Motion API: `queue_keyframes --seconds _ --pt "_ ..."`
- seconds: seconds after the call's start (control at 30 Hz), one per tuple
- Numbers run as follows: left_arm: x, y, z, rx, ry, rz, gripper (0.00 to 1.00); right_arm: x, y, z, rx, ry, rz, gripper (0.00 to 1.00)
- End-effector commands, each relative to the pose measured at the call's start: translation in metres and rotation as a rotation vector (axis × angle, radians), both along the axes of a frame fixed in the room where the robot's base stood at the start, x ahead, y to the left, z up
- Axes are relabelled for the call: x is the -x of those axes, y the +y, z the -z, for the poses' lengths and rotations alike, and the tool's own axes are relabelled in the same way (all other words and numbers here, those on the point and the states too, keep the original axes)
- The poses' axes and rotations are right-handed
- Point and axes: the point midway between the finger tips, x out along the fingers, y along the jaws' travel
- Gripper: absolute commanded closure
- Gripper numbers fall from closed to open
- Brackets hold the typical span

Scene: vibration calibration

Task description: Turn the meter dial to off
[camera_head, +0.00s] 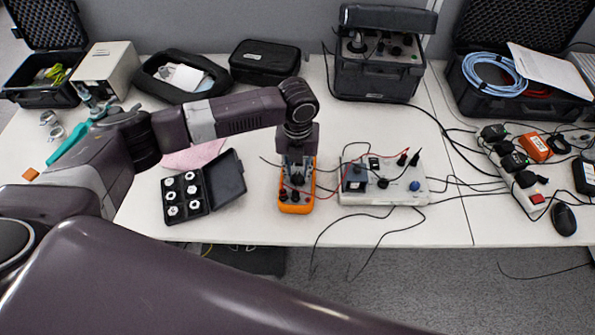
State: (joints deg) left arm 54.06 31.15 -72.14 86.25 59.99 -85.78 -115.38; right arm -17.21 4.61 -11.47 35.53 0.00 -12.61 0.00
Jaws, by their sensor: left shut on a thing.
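The orange and dark multimeter (295,208) lies on the white table, just left of a grey-white instrument box. My left arm reaches in from the left, and its gripper (296,182) points down over the meter. The gripper covers the meter's middle, where the dial is hidden. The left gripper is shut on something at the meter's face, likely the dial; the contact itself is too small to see. Red and black leads run close to the meter. My right gripper is not in view; a large dark arm link of mine crosses the bottom.
The instrument box (410,188) with knobs and leads stands close to the right. An open black case of weights (185,195) lies to the left. Black cables hang over the front edge. A power strip (520,172) and mouse (563,219) are at the right. Cases line the back.

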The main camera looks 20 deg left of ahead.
Motion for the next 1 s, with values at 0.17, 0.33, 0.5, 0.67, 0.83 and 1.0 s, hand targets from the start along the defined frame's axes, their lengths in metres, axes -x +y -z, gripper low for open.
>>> queue_keyframes --seconds 0.17,0.33,0.5,0.67,0.83,1.0 --pt "0.000 0.000 -0.001 -0.001 0.000 -0.018 0.99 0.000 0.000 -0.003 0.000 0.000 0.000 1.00" --pt "0.000 0.000 -0.003 -0.001 0.002 -0.082 0.99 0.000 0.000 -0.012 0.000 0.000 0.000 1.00" --pt "0.000 0.000 -0.004 0.000 0.003 -0.197 0.99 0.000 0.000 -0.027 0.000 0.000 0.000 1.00" --pt "0.000 0.000 -0.004 0.000 0.002 -0.328 0.99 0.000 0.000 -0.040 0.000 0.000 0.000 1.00" --pt "0.000 0.000 -0.004 0.000 0.002 -0.459 0.99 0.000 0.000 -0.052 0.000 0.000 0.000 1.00" --pt "0.000 0.000 -0.003 0.000 0.001 -0.569 0.99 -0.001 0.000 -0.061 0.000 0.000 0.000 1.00"
